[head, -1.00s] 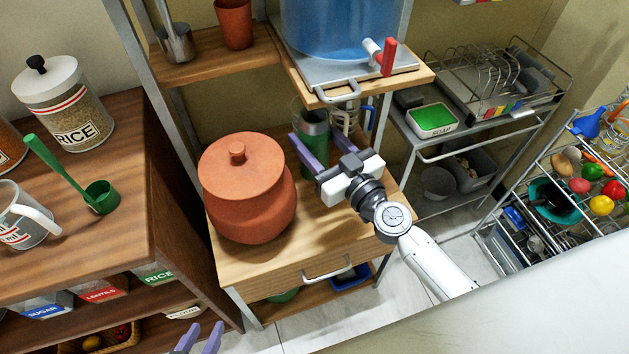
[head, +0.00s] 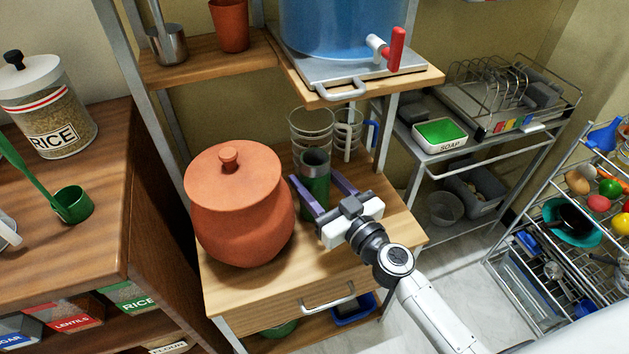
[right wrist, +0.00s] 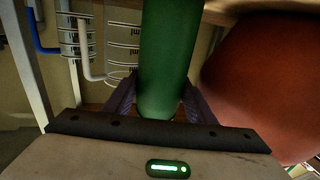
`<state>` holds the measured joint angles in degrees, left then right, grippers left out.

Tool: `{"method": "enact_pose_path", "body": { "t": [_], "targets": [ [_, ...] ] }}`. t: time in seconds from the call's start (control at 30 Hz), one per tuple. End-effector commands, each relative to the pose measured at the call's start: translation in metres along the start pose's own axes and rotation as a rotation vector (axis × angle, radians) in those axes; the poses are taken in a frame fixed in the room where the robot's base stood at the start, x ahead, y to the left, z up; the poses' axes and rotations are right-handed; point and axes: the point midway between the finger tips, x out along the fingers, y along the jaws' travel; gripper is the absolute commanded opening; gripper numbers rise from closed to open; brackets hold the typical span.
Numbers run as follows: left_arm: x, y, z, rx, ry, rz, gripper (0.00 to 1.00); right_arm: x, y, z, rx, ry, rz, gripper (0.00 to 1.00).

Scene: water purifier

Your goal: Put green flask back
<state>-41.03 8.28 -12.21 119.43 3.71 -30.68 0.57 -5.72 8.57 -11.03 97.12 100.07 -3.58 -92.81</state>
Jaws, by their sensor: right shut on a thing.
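The green flask (head: 317,192), with a grey rim, stands upright on or just above the lower wooden shelf. I cannot tell if its base touches the wood. My right gripper (head: 315,181) is shut on it, one purple finger on each side. In the right wrist view the flask (right wrist: 165,60) rises upright between the fingers (right wrist: 160,100); its top is cut off. My left gripper is not in view.
A lidded terracotta pot (head: 238,215) stands close left of the flask. Clear glasses (head: 311,127) and a blue-handled jug (head: 347,135) stand behind it. The water dispenser's shelf (head: 375,84) overhangs at the back. Bare wood (head: 265,283) lies in front.

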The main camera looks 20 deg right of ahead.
Motion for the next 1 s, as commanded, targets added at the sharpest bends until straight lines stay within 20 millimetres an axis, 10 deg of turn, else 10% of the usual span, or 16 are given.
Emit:
{"method": "enact_pose_path", "body": {
  "t": [0.17,0.2,0.6,1.0],
  "targets": [
    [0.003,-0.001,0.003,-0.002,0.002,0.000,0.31,0.001,0.000,0.002,-0.002,0.004,0.000,0.07],
    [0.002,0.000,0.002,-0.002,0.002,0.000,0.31,0.000,0.000,0.003,-0.001,0.000,0.000,0.57],
    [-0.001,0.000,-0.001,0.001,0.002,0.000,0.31,-0.002,0.000,-0.001,0.000,-0.001,0.000,0.58],
    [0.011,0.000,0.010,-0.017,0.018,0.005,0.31,-0.083,0.000,0.005,-0.001,-0.003,0.000,0.58]
  ]
}}
